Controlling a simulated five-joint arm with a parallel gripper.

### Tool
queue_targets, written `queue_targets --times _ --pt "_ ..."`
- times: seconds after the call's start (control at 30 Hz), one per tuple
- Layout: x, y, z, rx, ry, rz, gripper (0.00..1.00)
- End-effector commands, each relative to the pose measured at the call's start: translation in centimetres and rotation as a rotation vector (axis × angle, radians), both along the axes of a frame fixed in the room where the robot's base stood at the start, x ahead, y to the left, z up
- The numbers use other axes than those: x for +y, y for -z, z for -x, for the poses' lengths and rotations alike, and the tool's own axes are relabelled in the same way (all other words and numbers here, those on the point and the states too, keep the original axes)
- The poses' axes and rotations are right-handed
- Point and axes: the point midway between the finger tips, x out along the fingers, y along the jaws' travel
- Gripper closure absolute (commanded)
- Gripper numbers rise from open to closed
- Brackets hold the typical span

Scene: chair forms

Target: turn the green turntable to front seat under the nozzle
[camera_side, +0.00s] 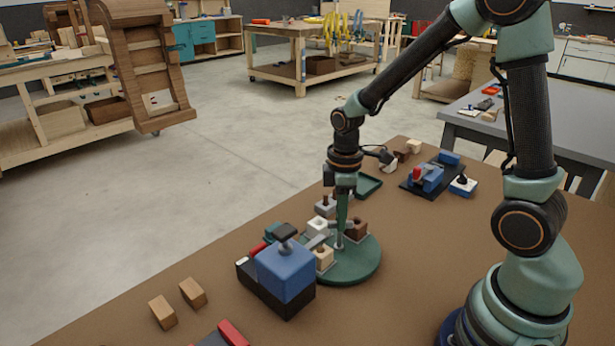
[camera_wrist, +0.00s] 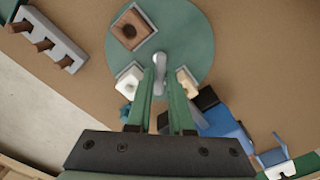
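The green turntable (camera_side: 362,268) is a round plate on the brown table, and the wrist view shows it from above (camera_wrist: 195,30). Its seats hold a dark brown block (camera_wrist: 131,31), a white block (camera_wrist: 128,86) and a tan block (camera_wrist: 187,82). A grey metal post (camera_wrist: 161,72) stands near the middle. My gripper (camera_wrist: 161,72) points down over the plate, its green fingers apart on either side of the post, with no clear contact. A blue housing with a black knob (camera_side: 285,268) stands at the plate's edge; a grey arm reaches from it over the plate. The nozzle tip is not clearly seen.
A grey rack with brown pegs (camera_wrist: 47,40) is left of the plate in the wrist view. Two wooden blocks (camera_side: 178,302) lie front left. A black base with a blue and red fixture (camera_side: 428,178) and a green tray (camera_side: 368,186) stand farther back.

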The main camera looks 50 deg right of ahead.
Motion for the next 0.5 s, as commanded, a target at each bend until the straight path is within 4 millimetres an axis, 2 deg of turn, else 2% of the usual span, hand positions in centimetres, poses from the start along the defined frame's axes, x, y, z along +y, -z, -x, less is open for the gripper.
queue_targets --times 0.07,0.37,0.5 --pt "0.0 0.0 0.0 -0.001 0.0 0.0 0.55" --pt "0.0 0.0 0.0 -0.001 0.001 0.0 0.55" --pt "0.0 -1.0 -0.1 -0.004 0.001 0.0 0.55"
